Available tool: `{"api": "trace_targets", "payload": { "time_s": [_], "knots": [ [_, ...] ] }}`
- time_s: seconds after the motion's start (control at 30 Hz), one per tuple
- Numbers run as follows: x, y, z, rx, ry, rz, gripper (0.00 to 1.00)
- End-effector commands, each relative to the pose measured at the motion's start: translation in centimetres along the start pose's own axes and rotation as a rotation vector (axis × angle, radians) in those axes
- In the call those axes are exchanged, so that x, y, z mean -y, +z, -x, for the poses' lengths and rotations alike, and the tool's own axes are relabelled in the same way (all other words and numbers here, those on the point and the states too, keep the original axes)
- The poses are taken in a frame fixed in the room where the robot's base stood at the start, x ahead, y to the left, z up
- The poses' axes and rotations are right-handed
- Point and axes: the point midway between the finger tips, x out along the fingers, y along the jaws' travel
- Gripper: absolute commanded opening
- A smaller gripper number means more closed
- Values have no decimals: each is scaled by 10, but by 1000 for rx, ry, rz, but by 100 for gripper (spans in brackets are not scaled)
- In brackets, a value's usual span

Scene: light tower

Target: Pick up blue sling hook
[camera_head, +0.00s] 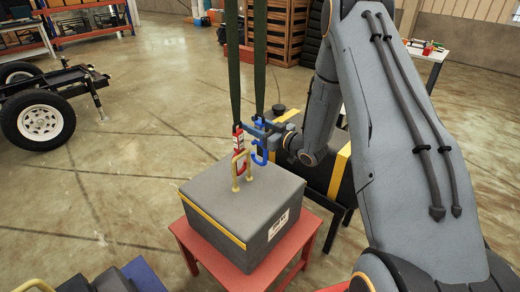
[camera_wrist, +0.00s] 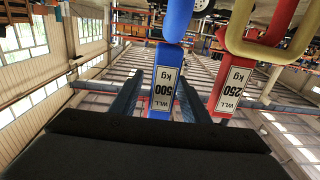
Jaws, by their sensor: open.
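The blue sling hook (camera_head: 261,150) hangs from a dark green strap, just right of the red hook (camera_head: 239,142). In the wrist view the blue hook (camera_wrist: 178,20) carries a label reading 500 kg. My gripper (camera_head: 257,127) reaches in from the right at the top of the blue hook. In the wrist view my gripper (camera_wrist: 161,95) has its fingers apart, one on each side of the blue hook's labelled shank. Whether either finger touches it I cannot tell. The red hook (camera_wrist: 226,92), labelled 250 kg, is close beside the right finger.
A yellow lifting loop (camera_head: 235,180) on the grey box (camera_head: 210,200) overlaps the red hook. The box stands on a red stool (camera_head: 290,258). A second strap (camera_head: 233,60) holds the red hook. A dark case with yellow bands (camera_head: 342,165) stands behind. A wheeled chassis (camera_head: 45,110) is left.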

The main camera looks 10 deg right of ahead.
Motion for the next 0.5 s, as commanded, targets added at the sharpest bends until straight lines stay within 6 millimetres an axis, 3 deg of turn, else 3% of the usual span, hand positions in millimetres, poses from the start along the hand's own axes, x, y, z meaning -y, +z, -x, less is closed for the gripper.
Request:
{"api": "trace_targets", "payload": {
  "time_s": [0.3, 0.5],
  "knots": [
    [0, 1, -6, 1, 1, -1, 42],
    [0, 1, -6, 1, 1, -1, 8]
  ]
}}
